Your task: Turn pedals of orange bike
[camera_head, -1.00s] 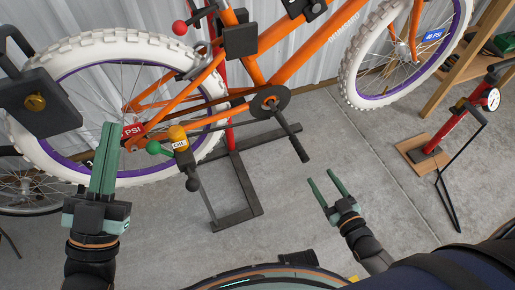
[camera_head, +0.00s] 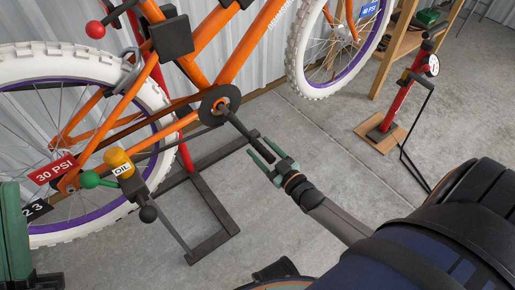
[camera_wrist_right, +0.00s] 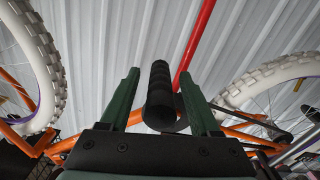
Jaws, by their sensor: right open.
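The orange bike (camera_head: 225,65) is clamped in a stand, with its round black chainring (camera_head: 219,104) and a dark crank arm reaching down and right to a black pedal (camera_head: 243,130). My right gripper (camera_head: 260,148) is open at the pedal's lower end. In the right wrist view the ribbed black pedal (camera_wrist_right: 159,90) lies between the two green fingers of my right gripper (camera_wrist_right: 162,92), with a gap visible at the left finger. Whether they touch it is unclear. My left gripper (camera_head: 15,235) shows only partly at the left edge, so its jaw opening is hidden.
The dark stand foot (camera_head: 215,240) spreads on the concrete floor below the bike. A yellow OIL bottle (camera_head: 118,160) sits by the rear wheel (camera_head: 90,60). A red floor pump (camera_head: 405,95) stands on a wooden base at right. The floor between is clear.

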